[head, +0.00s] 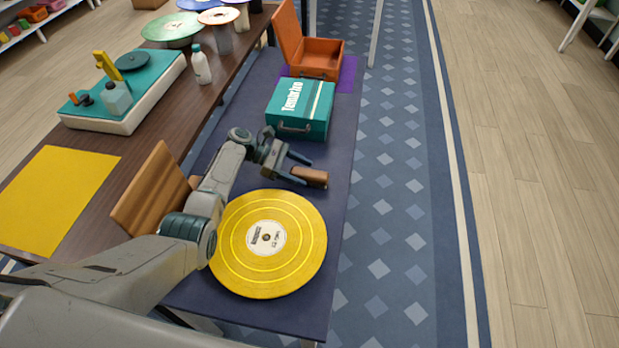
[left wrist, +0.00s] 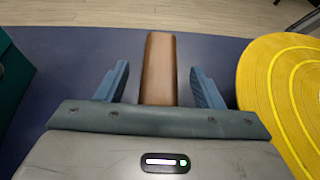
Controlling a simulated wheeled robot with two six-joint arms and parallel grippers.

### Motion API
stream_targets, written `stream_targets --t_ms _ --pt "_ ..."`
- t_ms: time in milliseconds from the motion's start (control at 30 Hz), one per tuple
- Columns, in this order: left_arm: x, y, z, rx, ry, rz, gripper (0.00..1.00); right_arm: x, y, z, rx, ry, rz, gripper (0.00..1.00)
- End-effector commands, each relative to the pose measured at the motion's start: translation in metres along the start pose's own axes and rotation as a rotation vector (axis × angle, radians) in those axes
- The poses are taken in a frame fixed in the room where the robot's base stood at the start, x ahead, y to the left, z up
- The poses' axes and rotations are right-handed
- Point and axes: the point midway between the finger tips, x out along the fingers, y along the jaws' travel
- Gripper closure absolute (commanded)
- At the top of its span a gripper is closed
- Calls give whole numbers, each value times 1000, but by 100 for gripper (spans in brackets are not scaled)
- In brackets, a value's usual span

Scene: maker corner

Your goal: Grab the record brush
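The record brush, a brown wooden block (head: 311,176), lies on the dark blue low table, just beyond the yellow record (head: 290,238). My left gripper (head: 300,168) is open at the brush. In the left wrist view, the brush (left wrist: 159,70) lies lengthwise between the two blue fingers (left wrist: 160,85), with a gap on each side. Its near end is hidden behind the gripper body. My right gripper is in neither view.
The yellow record also shows at the right of the left wrist view (left wrist: 290,85). A teal case (head: 300,110) stands behind the gripper, and an open orange case (head: 312,55) is farther back. A wooden rack (head: 152,190) and a brown bench with a turntable (head: 130,95) are at left.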

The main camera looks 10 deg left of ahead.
Motion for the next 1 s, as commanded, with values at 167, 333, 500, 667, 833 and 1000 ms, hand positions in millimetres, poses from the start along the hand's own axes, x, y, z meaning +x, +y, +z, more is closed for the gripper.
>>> stream_targets --t_ms 167,333,500,667,833,1000 --pt "0 0 0 0 0 0 74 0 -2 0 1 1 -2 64" --pt "0 0 0 0 -1 0 87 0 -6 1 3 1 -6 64" --pt "0 0 1 0 -1 0 88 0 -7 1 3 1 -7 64" --pt "-3 0 6 1 -1 0 88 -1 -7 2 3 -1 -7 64" --pt "-8 0 19 3 -1 0 88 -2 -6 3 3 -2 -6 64" --pt "-21 5 28 1 1 2 88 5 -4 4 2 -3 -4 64"
